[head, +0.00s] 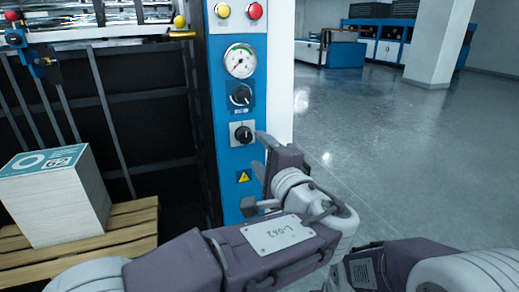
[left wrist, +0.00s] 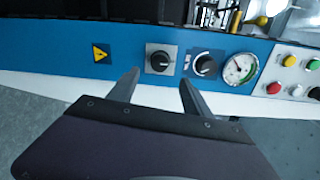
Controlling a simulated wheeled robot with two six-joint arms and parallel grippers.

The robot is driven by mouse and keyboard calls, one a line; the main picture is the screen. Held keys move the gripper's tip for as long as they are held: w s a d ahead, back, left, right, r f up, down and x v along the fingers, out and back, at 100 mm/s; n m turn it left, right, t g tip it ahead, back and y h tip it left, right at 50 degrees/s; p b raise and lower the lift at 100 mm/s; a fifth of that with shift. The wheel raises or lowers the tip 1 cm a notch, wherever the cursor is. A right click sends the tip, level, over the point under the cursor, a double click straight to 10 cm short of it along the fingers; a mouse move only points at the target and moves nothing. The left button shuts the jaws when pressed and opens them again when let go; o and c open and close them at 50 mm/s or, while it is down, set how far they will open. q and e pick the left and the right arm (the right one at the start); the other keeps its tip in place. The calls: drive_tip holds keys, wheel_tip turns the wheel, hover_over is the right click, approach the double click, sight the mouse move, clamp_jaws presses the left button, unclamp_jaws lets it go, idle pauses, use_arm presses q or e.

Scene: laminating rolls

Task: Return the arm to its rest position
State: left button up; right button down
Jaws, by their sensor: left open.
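My left gripper (head: 259,154) is open in front of the blue control panel (head: 227,185) in the head view. In the left wrist view its two fingers (left wrist: 158,82) are spread, with nothing between them. The lower black knob (head: 242,133) is just beyond the fingertips. It also shows in the left wrist view (left wrist: 160,60), above the gap between the fingers and apart from them in the picture. My right arm shows at the lower right of the head view; its gripper is out of the frame.
Above the knob are a second black knob (head: 241,95), a round gauge (head: 240,61), and a yellow (head: 222,10) and a red button (head: 254,11). A paper stack (head: 55,200) stands on a wooden pallet (head: 128,222) at left. Open floor (head: 420,150) lies to the right.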

use_arm(q)
drive_tip(key=w+a+n+g+y+p, duration=0.1)
drive_tip(key=w+a+n+g+y, duration=0.1)
drive_tip(key=a, duration=0.6)
drive_tip(key=w+a+n+g+y+p, duration=0.1)
drive_tip(key=w+a+n+y, duration=0.15)
drive_tip(key=a, duration=0.45)
drive_tip(key=s+a+f+n+g, duration=0.2)
drive_tip(key=s+a+f+g, duration=0.2)
drive_tip(key=a+f, duration=0.4)
drive_tip(key=s+a+f+n+g, duration=0.1)
drive_tip(key=s+a+f+g, duration=0.35)
drive_tip(key=a+f, duration=0.3)
drive_tip(key=s+d+f+n+g+h+p, duration=0.2)
drive_tip(key=s+f+n+g+h, duration=0.35)
drive_tip(key=s+f, duration=0.8)
drive_tip(key=d+f+n+t+h, duration=0.2)
drive_tip(key=d+f+n+h, duration=0.25)
drive_tip(key=d, duration=0.35)
wheel_tip(320, 180, up, 38)
drive_tip(key=m+p, duration=0.1)
drive_tip(key=p, duration=3.6)
drive_tip(key=shift+s+a+f+p, duration=0.15)
drive_tip(key=shift+s+p, duration=0.1)
drive_tip(key=shift+p, duration=0.1)
